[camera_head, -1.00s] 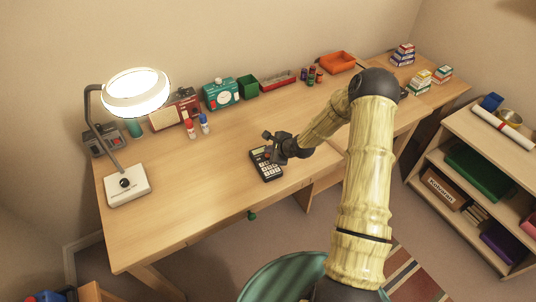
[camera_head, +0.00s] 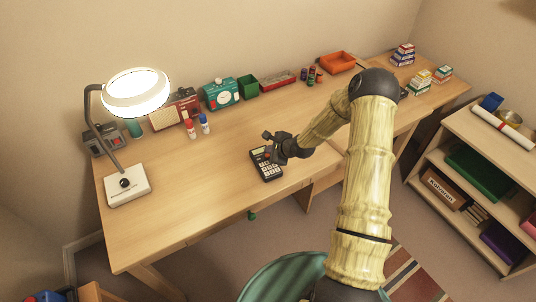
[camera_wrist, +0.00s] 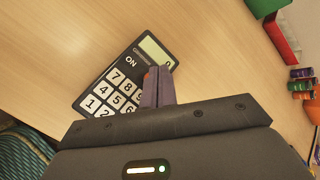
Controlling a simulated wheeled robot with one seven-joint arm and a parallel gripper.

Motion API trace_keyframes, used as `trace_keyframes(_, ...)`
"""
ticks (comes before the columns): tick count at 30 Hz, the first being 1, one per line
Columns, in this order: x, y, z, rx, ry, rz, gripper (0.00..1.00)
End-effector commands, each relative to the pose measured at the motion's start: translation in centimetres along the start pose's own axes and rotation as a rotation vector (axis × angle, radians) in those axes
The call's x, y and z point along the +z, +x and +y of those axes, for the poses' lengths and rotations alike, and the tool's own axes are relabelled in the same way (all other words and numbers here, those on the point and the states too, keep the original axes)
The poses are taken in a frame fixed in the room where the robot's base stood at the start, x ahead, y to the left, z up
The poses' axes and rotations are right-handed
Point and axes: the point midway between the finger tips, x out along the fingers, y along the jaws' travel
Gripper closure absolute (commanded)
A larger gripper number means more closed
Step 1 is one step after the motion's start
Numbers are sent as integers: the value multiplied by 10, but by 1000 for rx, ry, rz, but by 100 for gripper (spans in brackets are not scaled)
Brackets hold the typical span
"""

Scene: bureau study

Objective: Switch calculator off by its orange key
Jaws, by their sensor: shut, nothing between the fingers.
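The black calculator (camera_head: 266,170) lies flat on the desk. The wrist view shows its white number keys, the word ON and a pale display (camera_wrist: 156,50) with what looks like a 0. A sliver of orange, seemingly the orange key (camera_wrist: 147,75), shows at the left edge of my fingertips, which hide the rest of it. My gripper (camera_wrist: 158,78) is shut and empty, with its fingers over the upper right part of the calculator keys. In the head view my gripper (camera_head: 270,150) is at the calculator's upper end. I cannot tell whether the fingertips touch the key.
A lamp (camera_head: 127,186) stands at the desk's left. The desk (camera_head: 180,210) is clear left of the calculator.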

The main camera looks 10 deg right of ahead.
Motion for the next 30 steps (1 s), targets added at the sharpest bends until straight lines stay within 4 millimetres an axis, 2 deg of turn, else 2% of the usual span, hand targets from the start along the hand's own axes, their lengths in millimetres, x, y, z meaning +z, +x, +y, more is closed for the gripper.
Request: trace_keyframes(30, -6, 8, 6, 0, 0, 0, 100)
